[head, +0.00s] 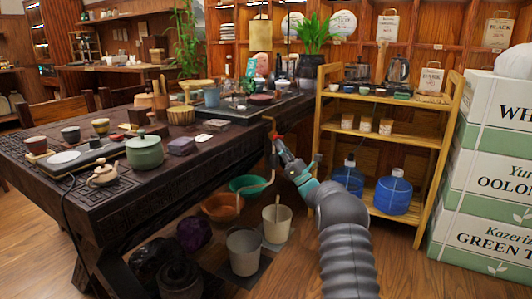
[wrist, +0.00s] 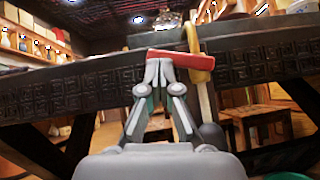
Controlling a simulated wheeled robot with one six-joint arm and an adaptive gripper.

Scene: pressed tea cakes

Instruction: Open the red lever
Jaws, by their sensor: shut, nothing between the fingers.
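The red lever (wrist: 182,60) lies across the picture in the wrist view, in front of the dark carved table edge. It joins a brass-coloured pipe (wrist: 197,65) on its right. In the head view the lever (head: 277,136) is a small red spot at the table's end, on the pipe. My gripper (wrist: 160,64) is shut and empty, its fingertips at the lever's left part. I cannot tell whether they touch it. In the head view my gripper (head: 280,145) is just below the lever and partly hides the pipe.
The dark table (head: 70,185) holds a green pot (head: 145,152) and tea ware. Below the pipe are a green basin (head: 248,185) and buckets, one grey (head: 243,252). A wooden shelf (head: 385,140) with blue water jugs (head: 393,196) stands right. Stacked tea boxes (head: 485,170) are farther right.

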